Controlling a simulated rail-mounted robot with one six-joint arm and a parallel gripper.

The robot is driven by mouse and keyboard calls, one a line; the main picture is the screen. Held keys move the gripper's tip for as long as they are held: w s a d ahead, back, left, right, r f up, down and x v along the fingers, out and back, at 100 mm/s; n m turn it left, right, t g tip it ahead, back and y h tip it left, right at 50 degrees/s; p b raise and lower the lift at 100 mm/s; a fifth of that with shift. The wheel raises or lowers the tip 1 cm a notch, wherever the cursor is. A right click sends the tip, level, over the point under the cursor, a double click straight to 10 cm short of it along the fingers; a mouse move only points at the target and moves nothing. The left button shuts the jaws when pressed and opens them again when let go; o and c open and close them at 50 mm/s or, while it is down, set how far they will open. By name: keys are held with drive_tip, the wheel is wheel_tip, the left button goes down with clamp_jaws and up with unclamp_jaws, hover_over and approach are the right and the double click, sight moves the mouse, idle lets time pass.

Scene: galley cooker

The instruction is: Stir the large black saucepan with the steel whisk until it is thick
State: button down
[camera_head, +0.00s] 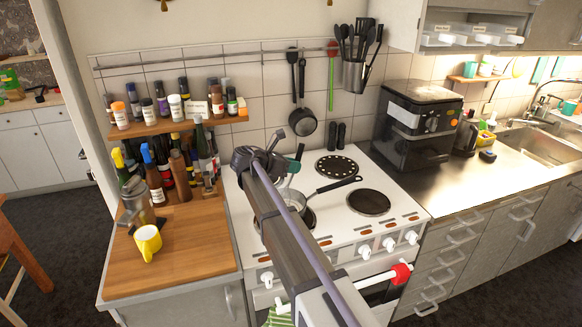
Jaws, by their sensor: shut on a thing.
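A saucepan (294,204) with a pale interior and a long black handle (340,185) stands on the front left of the cooker, its handle pointing right and back. My arm crosses in front and hides its left part. The end of my arm, with my gripper (288,176), is above the pan and mostly hidden behind the arm. It is shut on a thin thing that is hardly visible, seemingly the steel whisk. The whisk's wires and the pan's contents cannot be made out.
The white cooker has a bare dark plate (368,202) at right and a black spotted disc (336,167) behind. A black air fryer (417,123) stands at right. A pan (302,123) hangs behind.

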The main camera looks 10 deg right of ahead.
sight(299, 145)
drive_tip(key=r+p, duration=0.2)
drive_tip(key=w+d+r+p, duration=0.1)
drive_tip(key=r+p, duration=0.1)
drive_tip(key=d+r+p, duration=0.1)
drive_tip(key=r, duration=0.1)
drive_tip(key=shift+w+d+r+p, duration=0.1)
drive_tip(key=shift+w+r+p, duration=0.2)
drive_tip(key=shift+p, duration=0.1)
drive_tip(key=shift+f, duration=0.1)
idle(0.3)
wheel_tip(299, 145, up, 5)
drive_tip(key=p, duration=0.5)
idle(0.6)
